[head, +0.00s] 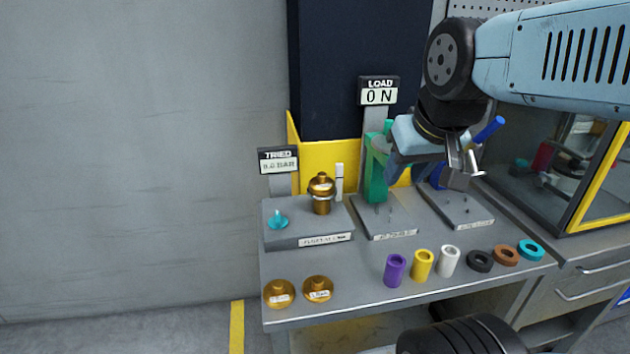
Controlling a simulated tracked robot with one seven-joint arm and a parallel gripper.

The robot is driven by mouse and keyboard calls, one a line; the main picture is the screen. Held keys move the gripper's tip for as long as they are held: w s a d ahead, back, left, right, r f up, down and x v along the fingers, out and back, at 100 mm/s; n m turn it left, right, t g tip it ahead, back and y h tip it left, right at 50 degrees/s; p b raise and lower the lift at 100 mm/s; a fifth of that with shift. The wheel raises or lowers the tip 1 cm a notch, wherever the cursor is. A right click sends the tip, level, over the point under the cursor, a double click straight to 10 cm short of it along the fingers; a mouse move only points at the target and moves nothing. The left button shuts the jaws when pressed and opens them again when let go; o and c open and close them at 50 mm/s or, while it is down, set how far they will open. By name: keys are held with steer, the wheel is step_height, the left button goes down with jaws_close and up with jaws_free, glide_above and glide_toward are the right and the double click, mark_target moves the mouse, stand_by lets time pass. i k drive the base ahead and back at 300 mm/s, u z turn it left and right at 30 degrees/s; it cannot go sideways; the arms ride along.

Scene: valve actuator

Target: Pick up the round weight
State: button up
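Two round brass weights with knobs and small labels lie at the table's front left: the left weight (278,294) and the right weight (318,289). The labels are too small to read. A brass fitting or stacked weight (321,192) stands upright on the left grey block. My gripper (466,174) is raised over the right part of the table, in front of the right-hand stand, well apart from the brass weights. Its metal fingers point down; their gap is too small and angled to judge. Nothing is clearly seen in them.
Purple, yellow and white sleeves (422,264) stand along the front middle; black, brown and teal rings (506,255) lie to their right. A green stand (376,170) and display signs (380,96) rise behind. A teal knob (277,219) sits on the left block (284,240).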

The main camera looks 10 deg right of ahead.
mark_target(321, 184)
steer(key=z, duration=0.3)
steer(key=k, duration=1.4)
steer(key=u, duration=0.4)
steer(key=i, duration=1)
steer(key=z, duration=0.1)
